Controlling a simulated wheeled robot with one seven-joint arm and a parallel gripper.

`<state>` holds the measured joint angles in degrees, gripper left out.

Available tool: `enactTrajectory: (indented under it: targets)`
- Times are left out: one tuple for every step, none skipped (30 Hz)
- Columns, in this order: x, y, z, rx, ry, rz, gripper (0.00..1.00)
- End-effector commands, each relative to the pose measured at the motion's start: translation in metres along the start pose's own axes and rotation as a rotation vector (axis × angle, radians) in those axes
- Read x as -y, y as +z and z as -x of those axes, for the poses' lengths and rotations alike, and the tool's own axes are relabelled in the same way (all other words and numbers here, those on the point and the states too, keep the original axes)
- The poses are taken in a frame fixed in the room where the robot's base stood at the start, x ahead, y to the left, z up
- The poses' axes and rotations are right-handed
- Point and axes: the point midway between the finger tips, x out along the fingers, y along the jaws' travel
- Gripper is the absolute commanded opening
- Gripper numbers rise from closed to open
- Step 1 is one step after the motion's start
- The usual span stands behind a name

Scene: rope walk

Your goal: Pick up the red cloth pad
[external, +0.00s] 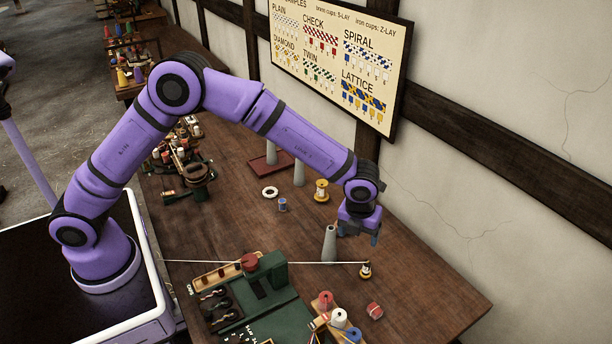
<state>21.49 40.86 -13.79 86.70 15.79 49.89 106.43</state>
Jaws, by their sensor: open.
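A small, rounded red thing (250,262) sits at the edge of the green block (265,283), against the taut pale line; it looks like the red cloth pad, though its material is too small to tell. My gripper (358,233) is to the right of it and farther back, above the table near a grey cone (329,243). The gripper does not touch the red thing.
The pale line (315,263) runs across the wooden table (225,220) to a small spool (365,270). A red-and-white piece (375,311) lies front right, near spools in a wooden holder (339,318). A yellow spool (321,190) stands behind. The table's right end is bare.

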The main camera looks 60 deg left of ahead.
Motion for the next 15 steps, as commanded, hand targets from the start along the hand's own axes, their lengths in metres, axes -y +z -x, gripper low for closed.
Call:
enactTrajectory:
  targets:
    - [0.013,-0.009,-0.024,-0.016,0.008,-0.07,0.78]
    - [0.02,-0.012,-0.035,-0.022,0.011,-0.111,0.78]
    - [0.028,-0.017,-0.051,-0.031,0.014,-0.166,0.78]
    - [0.034,-0.022,-0.062,-0.038,0.017,-0.207,0.78]
    - [0.04,-0.026,-0.074,-0.045,0.018,-0.246,0.78]
    - [0.046,-0.032,-0.088,-0.054,0.02,-0.295,0.78]
    - [0.051,-0.036,-0.098,-0.06,0.021,-0.329,0.78]
    - [0.055,-0.04,-0.107,-0.065,0.021,-0.36,0.78]
    - [0.059,-0.044,-0.118,-0.071,0.022,-0.399,0.78]
    - [0.062,-0.048,-0.126,-0.076,0.023,-0.425,0.78]
    - [0.065,-0.05,-0.132,-0.079,0.023,-0.447,0.78]
    - [0.067,-0.053,-0.139,-0.083,0.024,-0.471,0.78]
    - [0.069,-0.055,-0.143,-0.086,0.024,-0.487,0.78]
    - [0.07,-0.057,-0.146,-0.087,0.023,-0.498,0.78]
    - [0.071,-0.058,-0.15,-0.09,0.023,-0.51,0.78]
